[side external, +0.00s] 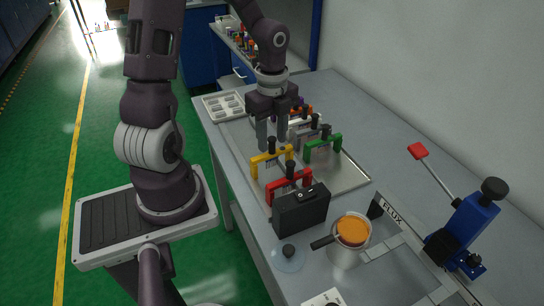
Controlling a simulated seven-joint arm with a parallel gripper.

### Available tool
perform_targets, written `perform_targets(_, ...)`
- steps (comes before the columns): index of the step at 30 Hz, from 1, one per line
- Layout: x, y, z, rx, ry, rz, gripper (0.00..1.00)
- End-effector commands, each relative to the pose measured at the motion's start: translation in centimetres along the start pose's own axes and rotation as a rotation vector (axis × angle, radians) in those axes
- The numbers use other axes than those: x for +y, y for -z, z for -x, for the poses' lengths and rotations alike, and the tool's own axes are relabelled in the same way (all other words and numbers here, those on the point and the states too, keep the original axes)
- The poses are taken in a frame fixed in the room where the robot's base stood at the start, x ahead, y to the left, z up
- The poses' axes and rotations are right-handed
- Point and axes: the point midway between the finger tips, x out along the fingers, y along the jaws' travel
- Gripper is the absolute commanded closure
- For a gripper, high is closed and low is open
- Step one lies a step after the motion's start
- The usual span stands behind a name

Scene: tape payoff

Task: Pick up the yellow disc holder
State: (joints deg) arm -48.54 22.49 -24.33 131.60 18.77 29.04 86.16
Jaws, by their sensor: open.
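The yellow disc holder (271,162) stands upright on a metal tray (349,179), with a black knob on top. My gripper (271,139) points down just above and behind the yellow holder, close to its knob. Its two fingers are apart with nothing seen between them. Whether a finger touches the holder cannot be told from this angle. A red holder (289,186) stands in front of the yellow one, and a green holder (323,147) stands to its right.
White (306,128) and orange holders stand behind, near my gripper. A black case (301,209), an orange-filled pot (352,231) and a blue lever press (470,225) occupy the front of the table. The tray's right part is bare. A white compartment tray (223,106) lies at back left.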

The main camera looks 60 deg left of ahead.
Motion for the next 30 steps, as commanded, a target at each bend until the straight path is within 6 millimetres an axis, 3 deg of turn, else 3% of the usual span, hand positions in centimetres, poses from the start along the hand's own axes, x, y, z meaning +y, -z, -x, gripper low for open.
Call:
perform_targets(3, 0.1, 0.1, -1.5, 0.000, -0.003, -0.001, 0.58)
perform_targets(10, 0.1, 0.0, -1.7, -0.001, 0.000, 0.002, 0.58)
perform_targets(15, 0.1, 0.0, -1.6, -0.001, 0.000, 0.003, 0.92)
perform_targets(17, 0.1, 0.0, -1.6, -0.001, 0.000, 0.003, 1.00)
perform_targets(26, 0.1, 0.0, -1.6, -0.002, 0.001, 0.003, 1.00)
perform_targets(30, -0.1, -0.1, 0.5, -0.005, 0.008, 0.007, 1.00)
